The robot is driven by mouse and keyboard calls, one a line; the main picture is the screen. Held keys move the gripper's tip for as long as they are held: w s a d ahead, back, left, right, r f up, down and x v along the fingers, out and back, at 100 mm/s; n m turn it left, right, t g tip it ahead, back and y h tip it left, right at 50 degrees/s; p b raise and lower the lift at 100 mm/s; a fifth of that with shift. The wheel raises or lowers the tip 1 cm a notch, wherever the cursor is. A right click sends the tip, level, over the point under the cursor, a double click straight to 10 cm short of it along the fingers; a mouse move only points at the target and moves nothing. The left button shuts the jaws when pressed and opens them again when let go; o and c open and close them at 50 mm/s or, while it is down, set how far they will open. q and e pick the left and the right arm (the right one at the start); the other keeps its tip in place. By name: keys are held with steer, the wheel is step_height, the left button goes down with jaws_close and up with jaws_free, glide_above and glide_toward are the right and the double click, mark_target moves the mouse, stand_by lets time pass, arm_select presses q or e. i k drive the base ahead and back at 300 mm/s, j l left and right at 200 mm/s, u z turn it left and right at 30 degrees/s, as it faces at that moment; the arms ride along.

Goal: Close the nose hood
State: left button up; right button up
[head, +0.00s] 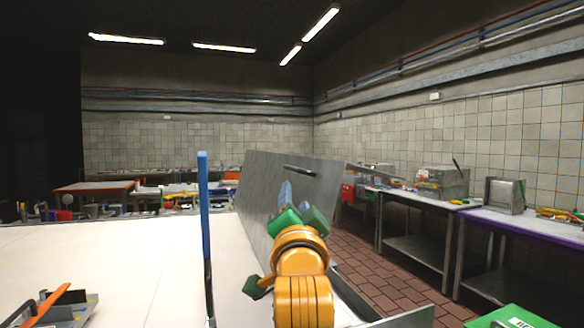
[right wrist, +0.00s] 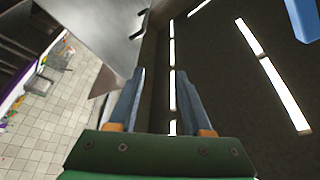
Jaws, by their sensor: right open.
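The nose hood looks to be the grey metal panel (head: 262,172) standing raised and tilted at the middle of the head view. A dark bar handle (head: 299,170) sits near its upper edge. My right gripper (head: 286,190) is in front of the panel, below the handle, with its fingers pointing up. In the right wrist view its fingers (right wrist: 157,78) are apart with nothing between them. The panel (right wrist: 95,22) shows there at the upper left, with the handle (right wrist: 139,23) beyond the fingertips. I cannot tell whether the gripper touches the panel. My left gripper is not in view.
A blue-topped post (head: 204,185) stands left of the panel. A broad white surface (head: 110,255) fills the lower left, with a grey and orange object (head: 60,308) at its near edge. Worktables (head: 420,200) line the right wall, with brick floor (head: 385,275) before them.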

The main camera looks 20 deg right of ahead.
mark_target(316, 181)
steer(key=i+l, duration=0.2)
steer(key=i, duration=0.25)
steer(key=i+l, duration=0.2)
steer(key=i, duration=0.3)
